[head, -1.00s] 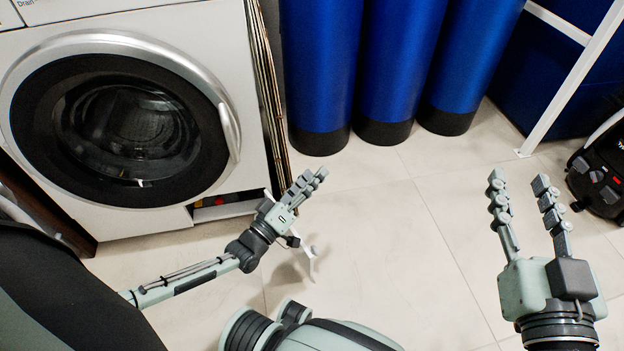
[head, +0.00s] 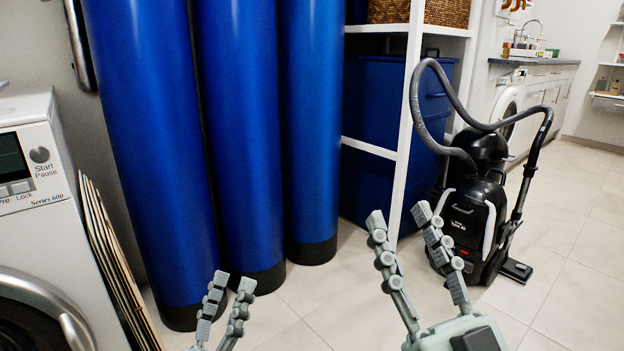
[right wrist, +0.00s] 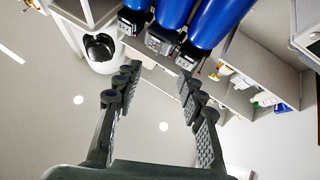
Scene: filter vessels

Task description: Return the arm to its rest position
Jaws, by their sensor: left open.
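My left gripper (head: 227,300) shows at the bottom of the head view, fingers pointing up and apart, with nothing between them. It is in front of the blue filter vessels. My right gripper (head: 403,220) is to the right of it in the head view, its two fingers spread and empty. In the right wrist view the right gripper (right wrist: 158,78) is also open, with only floor and background between its fingers. Three tall blue vessels, the left one (head: 150,140), the middle one (head: 237,130) and the right one (head: 311,120), stand on dark bases on the floor.
A washing machine (head: 30,215) stands at the left, with thin panels (head: 112,255) beside it. A white shelf frame (head: 408,130) stands right of the vessels. A black vacuum cleaner (head: 472,215) with a raised hose stands at the right. The tiled floor (head: 570,250) is clear around it.

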